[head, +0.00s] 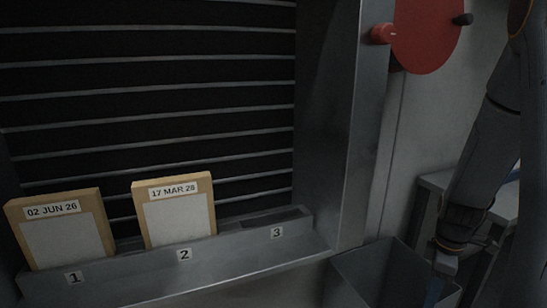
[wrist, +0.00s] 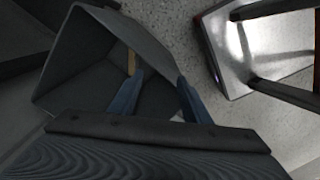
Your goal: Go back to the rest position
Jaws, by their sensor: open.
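My gripper (head: 436,287) is at the lower right of the head view, over a dark grey open bin (head: 372,280). In the wrist view, the two blue fingers of my gripper (wrist: 159,82) are spread apart with nothing between them. They point down into the bin (wrist: 75,55). A narrow tan strip (wrist: 131,62) shows inside the bin beside the left finger; it looks like the edge of something, but most of it is hidden.
A ledge (head: 215,272) has numbered slots. A red disc (head: 425,35) and pale table (head: 440,182) are at right.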

